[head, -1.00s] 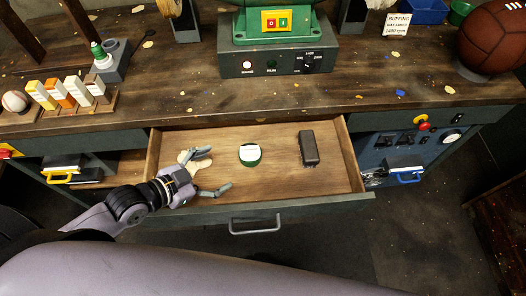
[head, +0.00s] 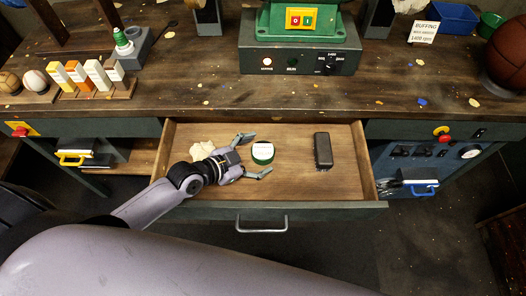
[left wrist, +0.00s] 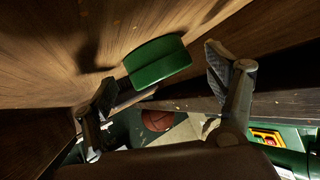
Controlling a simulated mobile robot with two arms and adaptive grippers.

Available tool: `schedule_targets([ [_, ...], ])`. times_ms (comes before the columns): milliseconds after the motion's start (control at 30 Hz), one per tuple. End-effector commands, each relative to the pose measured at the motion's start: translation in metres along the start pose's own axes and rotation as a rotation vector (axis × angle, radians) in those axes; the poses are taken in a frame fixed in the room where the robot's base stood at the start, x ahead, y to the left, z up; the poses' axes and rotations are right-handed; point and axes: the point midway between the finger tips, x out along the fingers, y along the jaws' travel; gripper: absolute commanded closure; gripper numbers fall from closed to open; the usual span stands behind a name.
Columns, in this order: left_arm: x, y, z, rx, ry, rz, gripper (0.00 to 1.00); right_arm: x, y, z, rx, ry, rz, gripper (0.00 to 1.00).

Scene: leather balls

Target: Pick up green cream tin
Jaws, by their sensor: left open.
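The green cream tin (head: 262,153), with a white label on its lid, sits on the floor of the open wooden drawer (head: 290,188). My left gripper (head: 257,156) is open, with its fingers reaching toward the tin from the left, one at the back side and one at the front side. In the left wrist view the tin (left wrist: 157,62) shows its green side between the two spread fingers (left wrist: 163,82), a little beyond them. I cannot tell whether a finger touches it. My right gripper is not in view.
A dark brush-like block (head: 323,150) lies in the drawer right of the tin. A pale cloth (head: 209,149) lies behind my left wrist. The bench top (head: 250,100) overhangs the drawer's back. Free drawer floor lies between tin and block.

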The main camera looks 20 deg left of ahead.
Motion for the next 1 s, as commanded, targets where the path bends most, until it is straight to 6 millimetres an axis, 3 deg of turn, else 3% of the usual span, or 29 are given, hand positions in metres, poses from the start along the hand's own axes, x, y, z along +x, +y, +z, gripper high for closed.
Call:
schedule_targets([
  [133,0.0117,0.0,-0.0004,0.001,0.0,0.001,0.21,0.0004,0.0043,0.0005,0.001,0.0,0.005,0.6],
  [367,0.012,0.0001,-0.0002,0.001,0.0,0.001,0.21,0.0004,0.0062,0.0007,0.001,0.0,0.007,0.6],
  [1000,0.0116,-0.0001,0.0,0.001,0.0,0.001,0.64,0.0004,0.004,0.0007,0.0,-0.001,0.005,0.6],
])
